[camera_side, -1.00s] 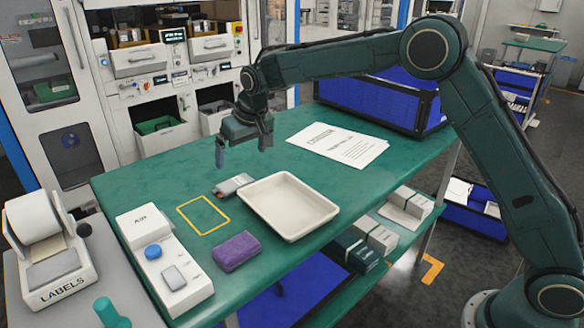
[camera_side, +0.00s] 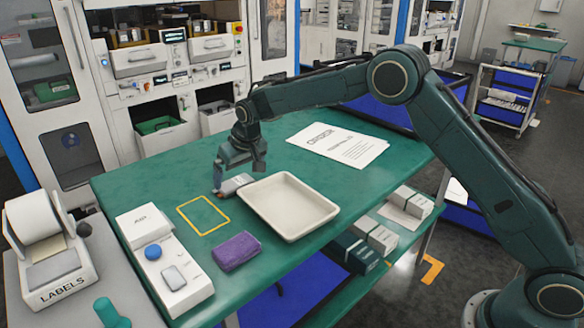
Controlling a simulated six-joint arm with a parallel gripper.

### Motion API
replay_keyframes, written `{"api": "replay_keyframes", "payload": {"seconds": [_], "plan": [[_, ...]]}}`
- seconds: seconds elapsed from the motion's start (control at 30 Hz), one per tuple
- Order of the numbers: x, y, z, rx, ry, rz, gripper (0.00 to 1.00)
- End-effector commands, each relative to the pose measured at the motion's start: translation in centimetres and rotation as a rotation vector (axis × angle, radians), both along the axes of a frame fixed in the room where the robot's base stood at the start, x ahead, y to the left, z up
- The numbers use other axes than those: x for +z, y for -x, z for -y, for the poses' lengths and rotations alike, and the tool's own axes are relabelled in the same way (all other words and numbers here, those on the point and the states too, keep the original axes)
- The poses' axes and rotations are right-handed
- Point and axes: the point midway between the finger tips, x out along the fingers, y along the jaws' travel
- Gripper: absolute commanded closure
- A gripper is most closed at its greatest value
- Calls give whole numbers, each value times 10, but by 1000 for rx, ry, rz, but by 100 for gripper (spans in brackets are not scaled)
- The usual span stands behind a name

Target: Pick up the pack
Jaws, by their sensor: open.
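A small grey pack (camera_side: 236,184) with an orange-red end lies on the green table (camera_side: 290,155), just beyond the left corner of the white tray. My gripper (camera_side: 238,178) points down at the pack, with one finger by its left end and the other over its right part. The jaws are open. The fingers hide some of the pack, and I cannot tell whether they touch it.
The white tray (camera_side: 330,211) is empty, right of the pack. A yellow outlined rectangle (camera_side: 182,207) lies left of it. A purple sponge (camera_side: 236,251) and a white button box (camera_side: 160,262) are nearer. Papers (camera_side: 338,145) lie behind.

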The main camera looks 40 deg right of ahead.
Motion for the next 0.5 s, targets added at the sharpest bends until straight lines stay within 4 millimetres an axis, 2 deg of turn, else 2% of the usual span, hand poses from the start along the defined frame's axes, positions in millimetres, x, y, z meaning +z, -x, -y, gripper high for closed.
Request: {"api": "replay_keyframes", "payload": {"seconds": [0.23,0.5], "plan": [[-25,-10,1,0,0,-1,0],[-30,-13,1,0,0,2,0]]}}
